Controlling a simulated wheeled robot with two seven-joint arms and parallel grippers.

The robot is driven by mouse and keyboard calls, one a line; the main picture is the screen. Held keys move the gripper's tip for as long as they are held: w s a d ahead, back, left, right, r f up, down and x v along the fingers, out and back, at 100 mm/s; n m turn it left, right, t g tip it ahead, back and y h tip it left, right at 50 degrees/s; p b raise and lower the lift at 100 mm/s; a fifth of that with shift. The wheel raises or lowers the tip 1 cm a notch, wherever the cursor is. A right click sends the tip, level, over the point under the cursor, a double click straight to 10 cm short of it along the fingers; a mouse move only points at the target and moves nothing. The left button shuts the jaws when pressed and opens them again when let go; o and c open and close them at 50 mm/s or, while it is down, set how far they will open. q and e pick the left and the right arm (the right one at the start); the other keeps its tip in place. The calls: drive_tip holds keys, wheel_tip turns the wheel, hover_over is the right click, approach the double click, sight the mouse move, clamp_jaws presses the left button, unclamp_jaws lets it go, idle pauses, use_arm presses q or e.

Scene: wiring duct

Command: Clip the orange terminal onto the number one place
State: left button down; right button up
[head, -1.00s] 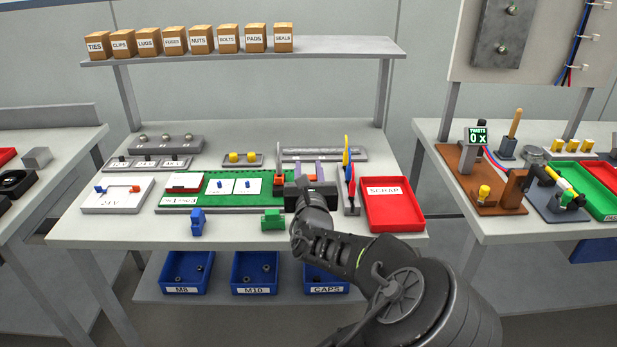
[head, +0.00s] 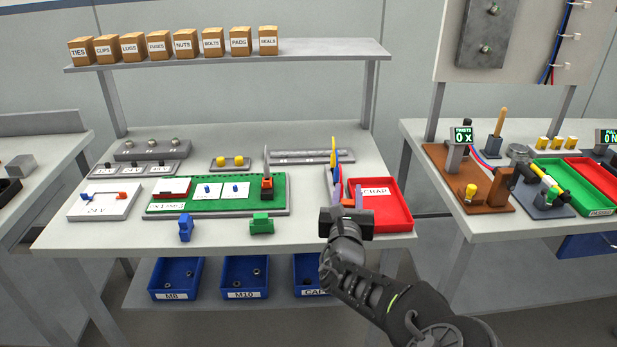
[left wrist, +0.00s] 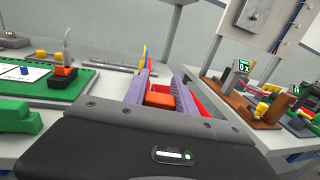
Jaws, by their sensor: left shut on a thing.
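My left gripper (head: 347,205) is over the front right of the table, just left of the scrap tray. In the left wrist view its purple fingers (left wrist: 160,88) are shut on an orange block (left wrist: 158,96), which looks like the orange terminal. The head view hides most of this block. A green board (head: 225,198) with white cards lies on the table to the left. An orange and dark piece (head: 267,187) with a grey upright part stands at its right end; it also shows in the left wrist view (left wrist: 63,72). The number one place cannot be made out. My right gripper is not in view.
A blue terminal (head: 186,228) and a green terminal (head: 262,224) stand in front of the board. A red scrap tray (head: 395,222) is close right of my gripper. Upright coloured tools (head: 335,165) stand behind it. A grey rail (head: 312,157) lies at the back.

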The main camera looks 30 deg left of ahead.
use_arm(q)
drive_tip(key=s+d+f+m+h, duration=0.1)
drive_tip(key=d+f+m+h, duration=0.1)
drive_tip(key=d, duration=0.6)
drive_tip(key=s+d+f+m+t+h, duration=0.1)
drive_tip(key=s+d+f+h, duration=0.1)
drive_tip(key=d, duration=0.6)
drive_tip(key=s+d+f+m+h, duration=0.1)
drive_tip(key=d+f+m+h, duration=0.1)
drive_tip(key=d, duration=0.7)
wheel_tip(320, 180, down, 2)
drive_tip(key=shift+s+f+m+t+h, duration=0.1)
drive_tip(key=shift+s+m+t+h, duration=0.25)
drive_tip(key=shift+h, duration=0.55)
